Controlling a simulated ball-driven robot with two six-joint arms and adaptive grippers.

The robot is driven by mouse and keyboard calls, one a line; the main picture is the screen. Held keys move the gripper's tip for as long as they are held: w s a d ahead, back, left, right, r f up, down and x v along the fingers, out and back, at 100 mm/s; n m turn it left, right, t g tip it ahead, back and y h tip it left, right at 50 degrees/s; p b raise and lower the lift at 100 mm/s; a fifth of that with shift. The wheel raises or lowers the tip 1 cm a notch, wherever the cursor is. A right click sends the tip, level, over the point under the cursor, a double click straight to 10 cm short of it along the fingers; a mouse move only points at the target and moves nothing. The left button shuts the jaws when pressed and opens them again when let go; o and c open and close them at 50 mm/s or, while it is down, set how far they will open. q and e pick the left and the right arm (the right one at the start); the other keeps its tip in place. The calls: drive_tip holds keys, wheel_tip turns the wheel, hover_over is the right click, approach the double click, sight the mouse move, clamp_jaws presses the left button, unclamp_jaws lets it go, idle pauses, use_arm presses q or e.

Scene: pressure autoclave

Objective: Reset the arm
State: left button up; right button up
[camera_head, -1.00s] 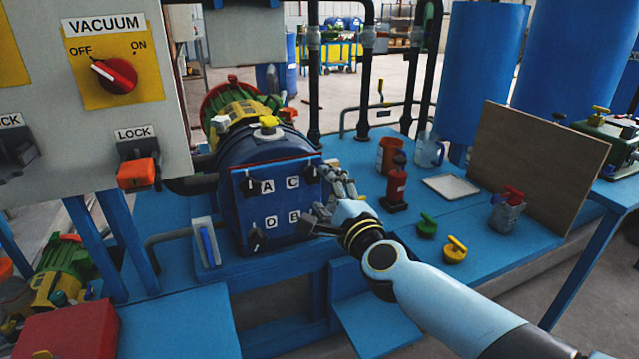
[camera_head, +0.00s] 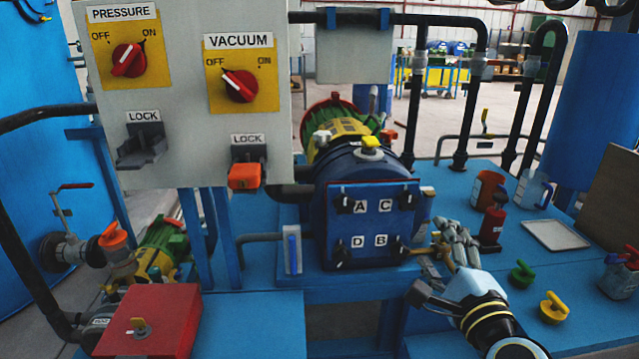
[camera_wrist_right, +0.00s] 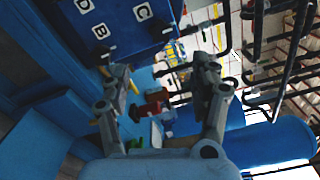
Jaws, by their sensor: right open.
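My right arm comes in from the lower right in the head view. Its gripper (camera_head: 442,258) is open and empty, just right of the lower right corner of the blue autoclave's front panel (camera_head: 372,222). The panel carries letters A, C, D, B and black corner clamps. In the right wrist view, the two fingers of this gripper (camera_wrist_right: 165,85) stand apart with nothing between them. The lettered panel (camera_wrist_right: 115,25) shows at upper left there. Whether a finger touches the autoclave, I cannot tell. My left gripper is not in view.
A grey control board (camera_head: 190,160) with red knobs and lock holders stands left. On the blue bench right of my gripper are a red bottle (camera_head: 493,222), white tray (camera_head: 555,235), green piece (camera_head: 521,274) and yellow piece (camera_head: 553,308). A red box (camera_head: 150,318) sits lower left.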

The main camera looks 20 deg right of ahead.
drive_tip(key=s+a+f+n+g+y, duration=0.15)
drive_tip(key=s+f+n+g, duration=0.4)
drive_tip(key=f, duration=0.95)
drive_tip(key=s+a+f+n+g+y, duration=0.15)
drive_tip(key=s+f+n, duration=0.6)
drive_tip(key=f, duration=0.85)
drive_tip(key=s+f+n+g, duration=0.3)
drive_tip(key=s+f+n, duration=0.1)
drive_tip(key=s, duration=0.6)
drive_tip(key=s+f+n+g, duration=0.3)
drive_tip(key=s+f+n, duration=0.1)
drive_tip(key=s, duration=0.6)
drive_tip(key=s+f+n+g, duration=0.3)
drive_tip(key=s+f, duration=0.2)
drive_tip(key=s, duration=0.5)
drive_tip(key=shift+s+d+f+n+g, duration=0.2)
drive_tip(key=shift+d+f+n+g, duration=0.15)
drive_tip(key=shift+f+n+g, duration=0.05)
